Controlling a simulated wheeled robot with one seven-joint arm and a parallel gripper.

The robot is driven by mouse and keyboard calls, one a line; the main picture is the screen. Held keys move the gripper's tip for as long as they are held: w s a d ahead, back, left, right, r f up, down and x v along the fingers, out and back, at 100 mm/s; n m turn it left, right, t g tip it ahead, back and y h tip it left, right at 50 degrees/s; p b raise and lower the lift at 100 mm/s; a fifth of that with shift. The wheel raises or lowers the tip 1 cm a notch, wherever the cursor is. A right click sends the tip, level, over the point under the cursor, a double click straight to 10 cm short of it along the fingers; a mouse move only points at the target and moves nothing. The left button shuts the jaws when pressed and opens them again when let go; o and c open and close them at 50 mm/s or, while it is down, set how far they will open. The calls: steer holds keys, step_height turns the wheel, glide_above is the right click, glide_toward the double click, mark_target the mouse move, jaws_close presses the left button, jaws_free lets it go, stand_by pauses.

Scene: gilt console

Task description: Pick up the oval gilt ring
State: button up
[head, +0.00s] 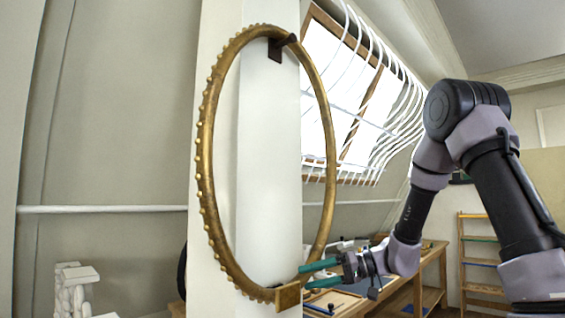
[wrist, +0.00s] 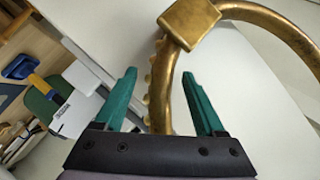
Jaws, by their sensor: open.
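The oval gilt ring (head: 206,150) hangs upright against a white post in the head view, with a beaded outer edge on its left. A dark bracket (head: 283,46) is at its top and a square gilt block (head: 288,296) at its bottom. My gripper (head: 304,275) is at the ring's lower right, beside the block. In the wrist view the green fingers of my gripper (wrist: 158,80) are apart, and part of the ring (wrist: 166,85) shows between them, with the gilt block (wrist: 190,22) just beyond the fingertips. I cannot tell whether either finger touches the ring.
The white post (head: 265,170) stands right behind the ring. A wooden workbench (head: 430,258) with tools and boards is at the lower right, and a wooden rack (head: 480,255) stands beyond it. A white rail (head: 110,209) runs along the left wall.

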steer(key=shift+a+f, duration=0.15)
steer(key=shift+a, duration=0.4)
jaws_close()
stand_by(1.0)
